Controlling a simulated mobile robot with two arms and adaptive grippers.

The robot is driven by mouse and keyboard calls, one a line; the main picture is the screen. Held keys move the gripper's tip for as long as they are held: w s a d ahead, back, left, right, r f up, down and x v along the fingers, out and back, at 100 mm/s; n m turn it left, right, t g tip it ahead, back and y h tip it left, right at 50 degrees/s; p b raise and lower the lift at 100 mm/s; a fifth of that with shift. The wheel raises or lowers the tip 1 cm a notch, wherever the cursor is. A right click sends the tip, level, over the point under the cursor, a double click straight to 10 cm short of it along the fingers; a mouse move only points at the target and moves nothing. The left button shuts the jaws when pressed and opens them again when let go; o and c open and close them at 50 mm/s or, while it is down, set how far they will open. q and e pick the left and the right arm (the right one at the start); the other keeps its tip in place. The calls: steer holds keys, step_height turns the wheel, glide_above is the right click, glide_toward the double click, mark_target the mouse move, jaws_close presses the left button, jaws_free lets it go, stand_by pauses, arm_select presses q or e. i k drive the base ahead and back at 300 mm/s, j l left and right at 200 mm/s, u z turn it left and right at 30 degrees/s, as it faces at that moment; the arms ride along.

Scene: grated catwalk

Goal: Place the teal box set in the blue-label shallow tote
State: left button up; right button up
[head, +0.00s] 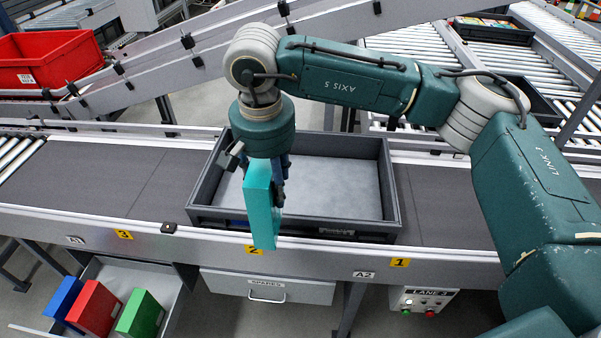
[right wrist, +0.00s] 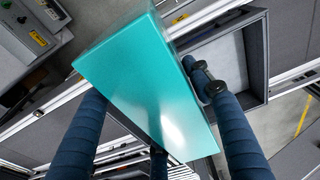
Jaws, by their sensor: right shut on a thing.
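The teal box set (head: 263,205) is a tall, thin upright block in the head view. My right gripper (head: 267,182) comes down from above and is shut on it. The held box is in front of the near rim of a shallow dark grey tote (head: 393,190), toward its left side, and hides part of that rim. A bit of blue shows on the tote's front wall beside the box. The tote's visible floor is bare. In the right wrist view the teal box (right wrist: 140,85) sits between dark blue fingers, with the tote (right wrist: 258,60) behind. My left gripper is out of view.
The tote stands on a dark conveyor belt (head: 100,180) with metal side rails. A red bin (head: 45,60) is at upper left. Below, an open drawer holds blue, red (head: 95,308) and green boxes. More totes (head: 495,30) stand on rollers at upper right.

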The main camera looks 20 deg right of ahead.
mark_target(289, 189)
steer(key=i+l, duration=0.3)
steer(key=i, duration=0.15)
steer(key=i+l, duration=0.25)
steer(key=i, duration=0.2)
